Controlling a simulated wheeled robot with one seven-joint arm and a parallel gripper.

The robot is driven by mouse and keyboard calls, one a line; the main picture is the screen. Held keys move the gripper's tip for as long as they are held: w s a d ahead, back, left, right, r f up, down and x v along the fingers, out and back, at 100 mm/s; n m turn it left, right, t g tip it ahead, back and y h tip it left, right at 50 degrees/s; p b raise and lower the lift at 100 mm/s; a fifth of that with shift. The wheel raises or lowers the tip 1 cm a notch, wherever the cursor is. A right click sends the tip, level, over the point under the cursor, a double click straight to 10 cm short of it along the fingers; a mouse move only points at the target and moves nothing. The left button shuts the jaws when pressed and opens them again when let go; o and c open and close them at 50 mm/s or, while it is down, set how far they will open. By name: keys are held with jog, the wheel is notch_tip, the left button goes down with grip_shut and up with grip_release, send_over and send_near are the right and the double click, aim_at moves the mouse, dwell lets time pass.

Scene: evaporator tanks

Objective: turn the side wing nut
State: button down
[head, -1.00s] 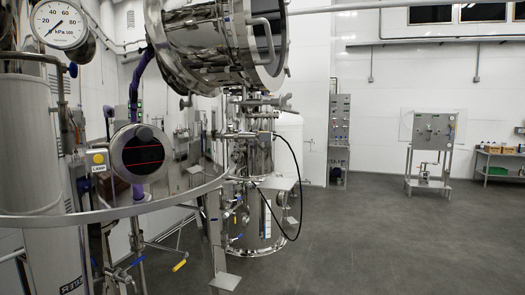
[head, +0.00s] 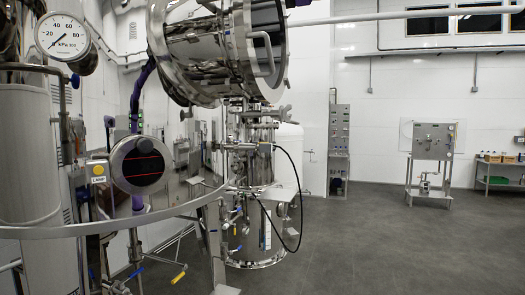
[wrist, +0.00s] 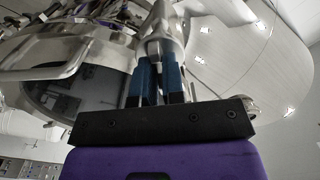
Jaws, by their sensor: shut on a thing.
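In the wrist view my gripper (wrist: 160,68) points up, with its two blue fingers close together on a pale metal piece (wrist: 158,46), which I take to be the side wing nut. The fingers hide its lower part, so its turn angle is hard to read. It sits beside the rim of a shiny steel vessel with a dark glass port (wrist: 75,95). In the head view the large horizontal steel tank (head: 205,50) stands high at the centre. My purple arm rises at its left, and my gripper and the nut are hidden there.
A bar handle (wrist: 60,72) crosses the vessel near my gripper in the wrist view. In the head view a pressure gauge (head: 62,36) and a curved steel rail (head: 120,222) are close at left. A black cable (head: 295,190) hangs below the tank.

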jog(key=shift+n, duration=1.1)
jog(key=shift+f, duration=0.1)
jog(key=shift+n, duration=1.1)
jog(key=shift+n, duration=1.2)
